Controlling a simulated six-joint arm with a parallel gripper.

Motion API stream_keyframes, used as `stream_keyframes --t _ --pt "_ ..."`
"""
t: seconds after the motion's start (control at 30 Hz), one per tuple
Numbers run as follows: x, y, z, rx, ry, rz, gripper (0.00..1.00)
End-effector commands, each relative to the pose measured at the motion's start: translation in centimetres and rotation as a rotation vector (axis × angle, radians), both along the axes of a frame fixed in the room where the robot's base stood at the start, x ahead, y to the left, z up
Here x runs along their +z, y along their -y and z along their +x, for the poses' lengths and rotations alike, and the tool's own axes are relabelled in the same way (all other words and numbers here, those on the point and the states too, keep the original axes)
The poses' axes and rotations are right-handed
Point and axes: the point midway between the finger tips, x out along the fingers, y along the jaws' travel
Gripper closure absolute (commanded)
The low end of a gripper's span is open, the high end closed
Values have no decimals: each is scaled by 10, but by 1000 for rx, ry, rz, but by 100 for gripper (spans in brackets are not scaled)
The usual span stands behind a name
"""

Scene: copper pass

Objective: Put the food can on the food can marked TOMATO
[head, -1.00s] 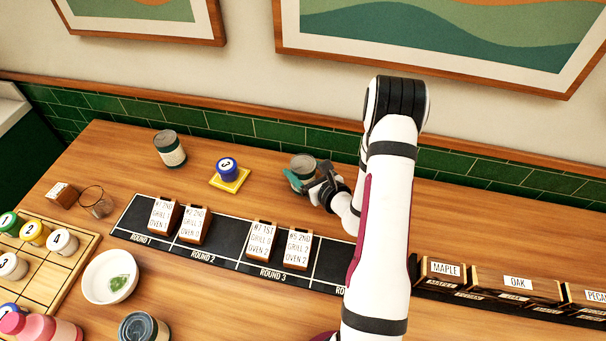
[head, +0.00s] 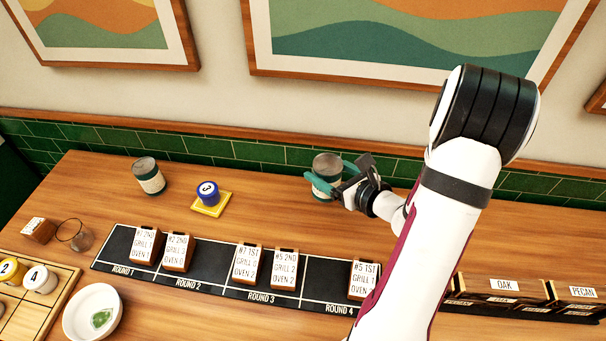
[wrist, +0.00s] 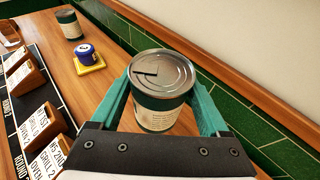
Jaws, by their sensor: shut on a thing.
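A food can (head: 326,166) with a grey metal lid, dark green body and cream label is between the green fingers of my gripper (head: 330,182). The gripper is shut on its sides and holds it upright, seemingly above the table near the tiled wall. In the wrist view the held can (wrist: 162,75) shows its lid and pull tab. A second, similar can (head: 149,178) stands upright on the table at the back left. It also shows in the wrist view (wrist: 69,25), far off. The writing on both labels is too small to read, so I cannot see TOMATO.
A blue jar marked 3 (head: 207,190) on a yellow coaster (head: 212,207) stands between the two cans. A black board (head: 215,262) with wooden ticket blocks lies in front. A glass (head: 75,235) is at the left. The green tiled wall (head: 262,153) closes off the back.

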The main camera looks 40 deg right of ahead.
Motion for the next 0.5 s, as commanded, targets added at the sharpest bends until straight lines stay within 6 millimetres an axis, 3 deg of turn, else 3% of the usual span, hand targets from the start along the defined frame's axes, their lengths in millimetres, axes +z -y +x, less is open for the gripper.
stream_keyframes --t 0.27,0.37,0.5 --pt "10 4 -8 18 0 -2 100" --pt "17 -14 4 90 1 -4 100" --pt "34 -64 29 276 2 -5 100"
